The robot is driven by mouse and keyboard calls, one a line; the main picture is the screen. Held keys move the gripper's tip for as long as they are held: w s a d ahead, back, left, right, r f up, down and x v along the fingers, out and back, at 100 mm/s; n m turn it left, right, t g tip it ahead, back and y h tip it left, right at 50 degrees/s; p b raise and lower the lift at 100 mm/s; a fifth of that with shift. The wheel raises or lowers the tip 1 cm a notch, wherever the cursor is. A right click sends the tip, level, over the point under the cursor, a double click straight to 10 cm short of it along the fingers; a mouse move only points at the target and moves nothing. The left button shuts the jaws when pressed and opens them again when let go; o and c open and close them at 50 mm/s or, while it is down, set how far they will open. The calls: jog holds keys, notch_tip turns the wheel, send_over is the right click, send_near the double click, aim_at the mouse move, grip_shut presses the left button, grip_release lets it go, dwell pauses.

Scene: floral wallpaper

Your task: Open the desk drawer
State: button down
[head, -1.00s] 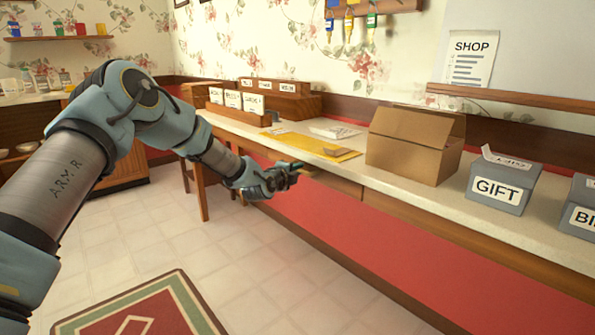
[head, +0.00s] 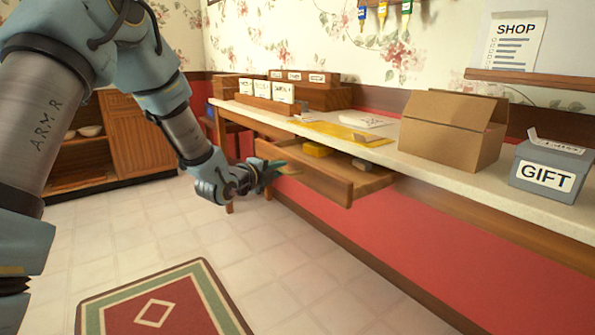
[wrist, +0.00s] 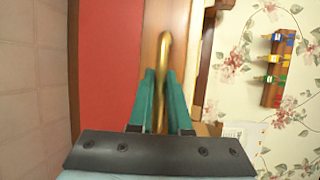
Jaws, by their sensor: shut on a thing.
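The wooden desk drawer (head: 338,187) is pulled out from under the white desk top (head: 330,128) in the head view. Inside it are a yellow item (head: 317,149) and a small grey item (head: 361,164). My gripper (head: 274,172) is at the drawer's front, at its left part. In the wrist view, the teal fingers of my gripper (wrist: 161,105) are closed around a brass handle (wrist: 164,52) on the drawer front. The handle is hidden in the head view.
On the desk stand an open cardboard box (head: 450,130), a grey GIFT box (head: 548,172) and wooden card organisers (head: 268,104). A yellow envelope (head: 345,133) lies between them. A rug (head: 160,305) lies on the open tiled floor.

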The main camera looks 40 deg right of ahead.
jog(key=shift+w+a+b, duration=0.1)
jog(key=shift+a+b, duration=0.3)
jog(key=shift+a, duration=1.6)
jog(key=c, duration=1.2)
grip_release()
jog(key=shift+o, duration=0.2)
jog(key=v, duration=1)
jog(key=shift+a, duration=0.35)
